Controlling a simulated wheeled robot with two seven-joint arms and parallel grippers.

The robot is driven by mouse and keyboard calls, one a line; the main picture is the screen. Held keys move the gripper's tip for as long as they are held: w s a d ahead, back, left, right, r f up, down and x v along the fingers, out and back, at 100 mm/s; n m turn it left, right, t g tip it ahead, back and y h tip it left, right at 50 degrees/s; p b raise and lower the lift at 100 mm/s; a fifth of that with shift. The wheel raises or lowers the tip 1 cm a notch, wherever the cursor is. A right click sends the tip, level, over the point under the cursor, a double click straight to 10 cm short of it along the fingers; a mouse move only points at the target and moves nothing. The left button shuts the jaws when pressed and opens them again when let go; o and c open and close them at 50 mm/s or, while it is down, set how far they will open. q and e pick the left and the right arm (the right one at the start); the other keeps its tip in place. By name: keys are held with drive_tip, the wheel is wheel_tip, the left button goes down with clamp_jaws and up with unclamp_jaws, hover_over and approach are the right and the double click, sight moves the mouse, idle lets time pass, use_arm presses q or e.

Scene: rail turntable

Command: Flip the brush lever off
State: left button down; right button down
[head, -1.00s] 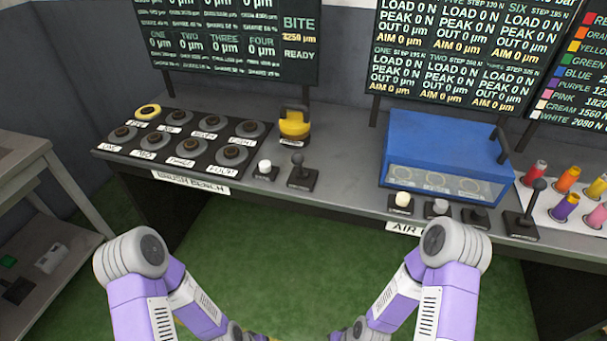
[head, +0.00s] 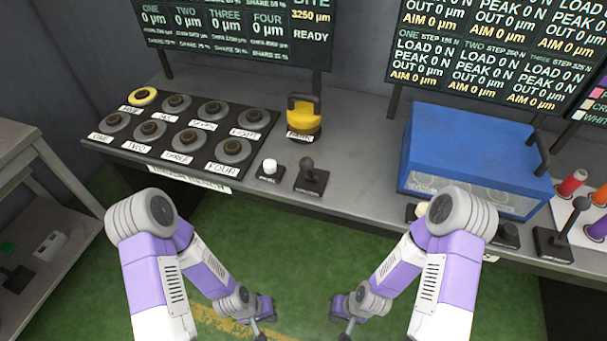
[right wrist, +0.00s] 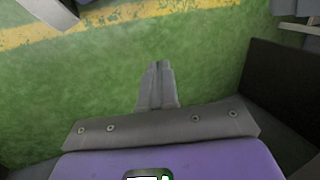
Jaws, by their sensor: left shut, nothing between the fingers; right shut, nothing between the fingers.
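The brush lever (head: 310,178) is a dark lever with a round knob on a small black base. It stands at the front edge of the brush bench (head: 225,178), right of a white push button (head: 269,168). Its stick looks near upright; its exact setting I cannot tell. My left gripper (head: 261,337) is low at the bottom edge of the head view, below and in front of the bench, partly cut off. My right gripper (head: 346,337) is beside it at the same height. In the right wrist view its fingers (right wrist: 158,72) are together and empty over green floor.
Several round labelled pads (head: 183,142) and a yellow handled block (head: 303,120) sit behind the button and lever. A blue case (head: 475,150) stands to the right, with another dark lever (head: 558,238) beyond. The floor (head: 270,245) before the bench is clear.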

sight(309, 170)
drive_tip(key=w+a+r+n+t+h, duration=0.3)
drive_tip(key=w+r+n+t+h, duration=0.3)
drive_tip(key=w+r+n+t, duration=0.4)
drive_tip(key=a+r+n+t, duration=0.4)
drive_tip(key=r+t, duration=0.1)
drive_tip(key=r, duration=0.5)
drive_tip(key=a+r+n+t+h, duration=0.1)
drive_tip(key=a+r+n+t, duration=0.3)
drive_tip(key=r, duration=0.6)
drive_tip(key=shift+s+n+t, duration=0.25)
drive_tip(key=shift+n+t, duration=0.45)
drive_tip(key=shift+n, duration=0.1)
drive_tip(key=shift+w, duration=0.15)
drive_tip(key=b+x, duration=0.1)
drive_tip(key=x, duration=1.2)
drive_tip(key=shift+w+r, duration=0.15)
drive_tip(key=shift+w, duration=0.2)
